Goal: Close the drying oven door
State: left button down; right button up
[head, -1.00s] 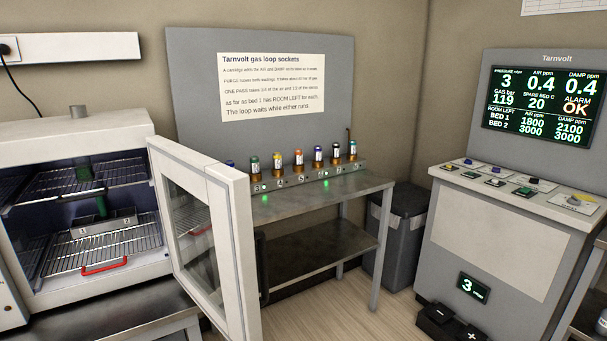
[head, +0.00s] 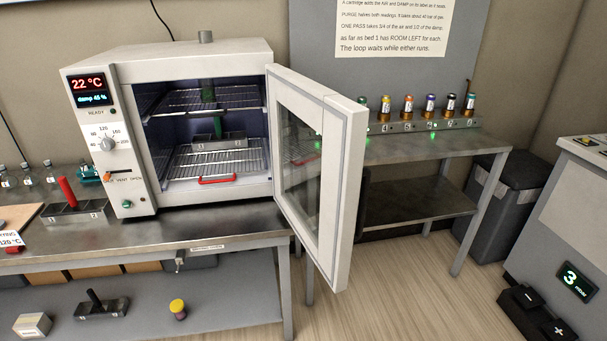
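The drying oven (head: 170,70) stands on a metal bench at the left in the head view. Its door (head: 312,170) is hinged at the right side of the opening and stands wide open, swung out toward me. The door has a pale frame with a glass pane. Inside the oven are wire racks (head: 205,162), a grey block with a green handle (head: 217,138) and a red handle (head: 218,179) at the front of the lower rack. The oven's display reads 22 °C. Neither of my grippers shows in the view.
Bottles (head: 28,174) and a red-handled block (head: 73,207) stand on the bench left of the oven. A table with cartridges (head: 408,107) is behind the door. A bin (head: 497,205) and black pedals (head: 535,312) are at the right. The floor (head: 405,290) before the door is clear.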

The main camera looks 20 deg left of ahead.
aim_at(343, 123)
jog(key=u, duration=0.35)
jog(key=i+l+u, duration=0.1)
jog(key=u, duration=0.3)
jog(key=l+u, duration=0.2)
jog(key=u, duration=0.15)
jog(key=i+l+u, duration=0.1)
jog(key=l+u, duration=0.5)
jog(key=l, duration=0.15)
jog(key=k+l+u, duration=0.1)
jog(key=l+u, duration=0.15)
jog(key=l, duration=1.35)
